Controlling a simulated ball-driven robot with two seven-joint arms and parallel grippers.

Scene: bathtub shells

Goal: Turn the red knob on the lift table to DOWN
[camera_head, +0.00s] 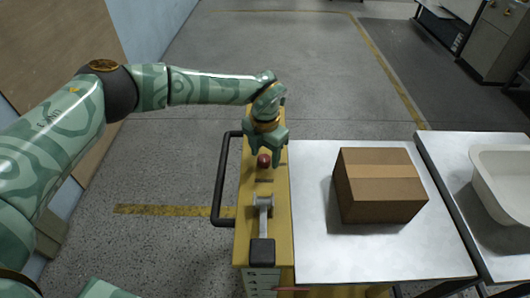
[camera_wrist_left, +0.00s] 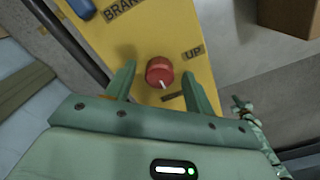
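The red knob (camera_head: 263,161) stands on the yellow side panel (camera_head: 281,225) of the lift table, just below my left gripper (camera_head: 266,153). In the left wrist view the red knob (camera_wrist_left: 159,72) lies between the two spread fingertips of my left gripper (camera_wrist_left: 160,72), with gaps visible on both sides. The knob's white pointer mark (camera_wrist_left: 163,85) faces the picture's bottom, slightly right. An "UP" label (camera_wrist_left: 193,53) is to the knob's right. Another dark label (camera_wrist_left: 174,97) below the knob is partly hidden and unreadable. My right gripper is not in view.
A cardboard box (camera_head: 378,186) sits on the white table top (camera_head: 330,262). A grey lever (camera_head: 263,218) with a black end is nearer on the panel, and a black handrail (camera_head: 219,180) runs along its left. A white tub (camera_head: 504,185) stands far right.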

